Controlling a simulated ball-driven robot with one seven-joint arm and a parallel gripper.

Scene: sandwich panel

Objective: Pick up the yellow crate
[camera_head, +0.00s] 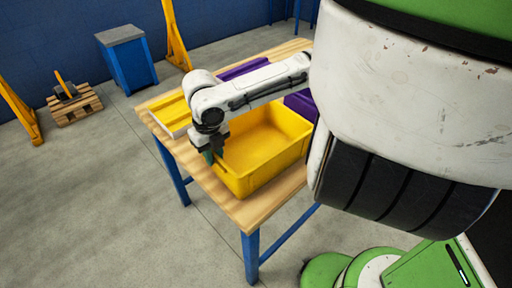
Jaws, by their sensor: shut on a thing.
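The yellow crate (262,150) is an open-topped bin at the front of a wooden table with blue legs. It looks empty in the part I see. My gripper (212,156) points down at the crate's left rim and is shut on that rim. My white arm crosses above the crate and hides part of its far side. I cannot tell whether the crate's bottom touches the table.
The wooden table (252,212) has bare strips at its front and left edges. A flat yellow item (172,112) lies behind the gripper, and purple items (243,69) lie farther back. A blue cabinet (128,62) and a wooden pallet (75,105) stand on the floor beyond.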

